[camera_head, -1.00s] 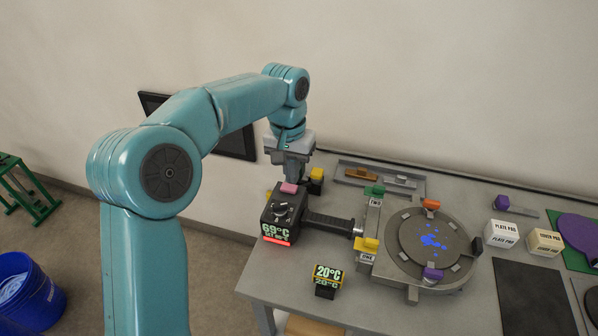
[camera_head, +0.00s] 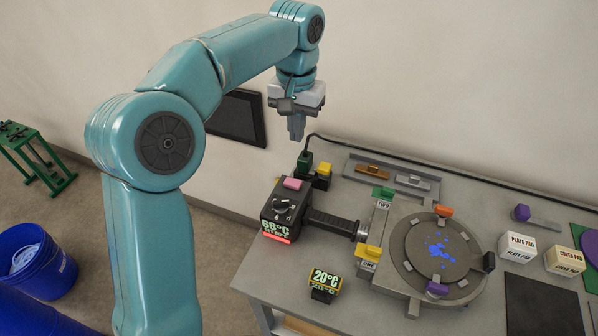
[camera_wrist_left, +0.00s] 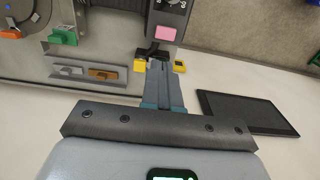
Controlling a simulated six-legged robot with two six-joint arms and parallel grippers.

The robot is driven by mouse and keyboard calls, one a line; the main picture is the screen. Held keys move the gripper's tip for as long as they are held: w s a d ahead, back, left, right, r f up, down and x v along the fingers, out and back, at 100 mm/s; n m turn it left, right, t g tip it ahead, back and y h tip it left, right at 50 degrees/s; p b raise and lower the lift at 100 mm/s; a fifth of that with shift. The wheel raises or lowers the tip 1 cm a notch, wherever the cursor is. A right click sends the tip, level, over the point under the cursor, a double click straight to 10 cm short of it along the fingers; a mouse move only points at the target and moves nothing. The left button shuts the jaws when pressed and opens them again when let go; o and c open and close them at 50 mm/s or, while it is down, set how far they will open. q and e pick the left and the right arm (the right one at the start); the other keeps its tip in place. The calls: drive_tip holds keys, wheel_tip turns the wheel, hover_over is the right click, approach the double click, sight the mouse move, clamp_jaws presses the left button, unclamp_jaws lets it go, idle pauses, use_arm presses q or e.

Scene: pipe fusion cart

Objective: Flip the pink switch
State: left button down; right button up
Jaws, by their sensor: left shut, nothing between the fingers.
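The pink switch (camera_head: 292,183) sits on top of a dark box-shaped heater unit (camera_head: 283,208) with a dial and a display reading 68°C. In the left wrist view the pink switch (camera_wrist_left: 166,33) is beyond my fingertips, apart from them. My left gripper (camera_head: 297,138) is shut and empty, pointing down, raised above and behind the switch. Its shut fingers also show in the left wrist view (camera_wrist_left: 160,66). Whether the switch is flipped I cannot tell. My right gripper is not in view.
A black handle joins the heater to a round plate fixture (camera_head: 405,250). A 20°C display (camera_head: 325,283) stands in front. A tray (camera_head: 350,170) lies at the back.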

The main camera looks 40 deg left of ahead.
sight(298, 184)
use_arm(q)
wheel_tip(298, 184, down, 14)
drive_tip(key=shift+p, duration=0.4)
idle(0.3)
drive_tip(key=shift+d+f+b, duration=0.1)
drive_tip(key=shift+f+b, duration=0.25)
drive_tip(key=shift+d+r, duration=0.1)
